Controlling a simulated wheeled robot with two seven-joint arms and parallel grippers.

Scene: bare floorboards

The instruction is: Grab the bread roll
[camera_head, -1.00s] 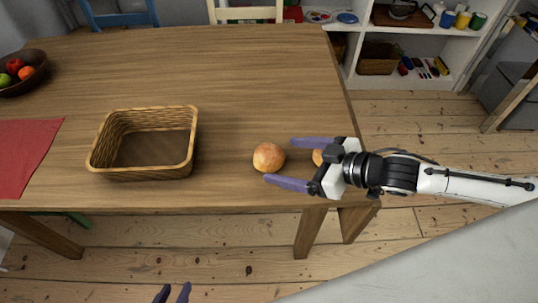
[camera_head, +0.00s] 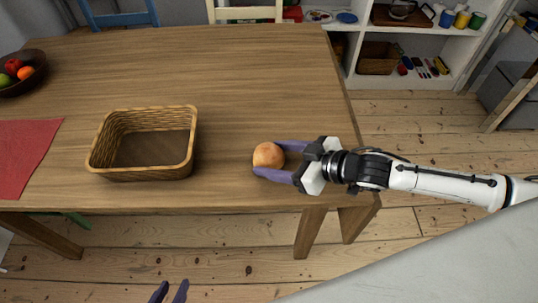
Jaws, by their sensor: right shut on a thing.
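A round golden-brown bread roll (camera_head: 267,154) sits near the front right of the wooden table. My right gripper (camera_head: 268,157) reaches in from the right, its purple fingers on either side of the roll and shut on it. I cannot tell whether the roll is off the table. My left gripper (camera_head: 169,292) shows only as two purple fingertips at the bottom edge, apart with nothing between them. A second roll, seen earlier behind the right gripper, is hidden now.
An empty wicker basket (camera_head: 190,166) stands on the table (camera_head: 230,75) left of the roll. A red cloth (camera_head: 22,150) and a fruit bowl (camera_head: 36,72) are at the far left. The middle and back of the table are clear.

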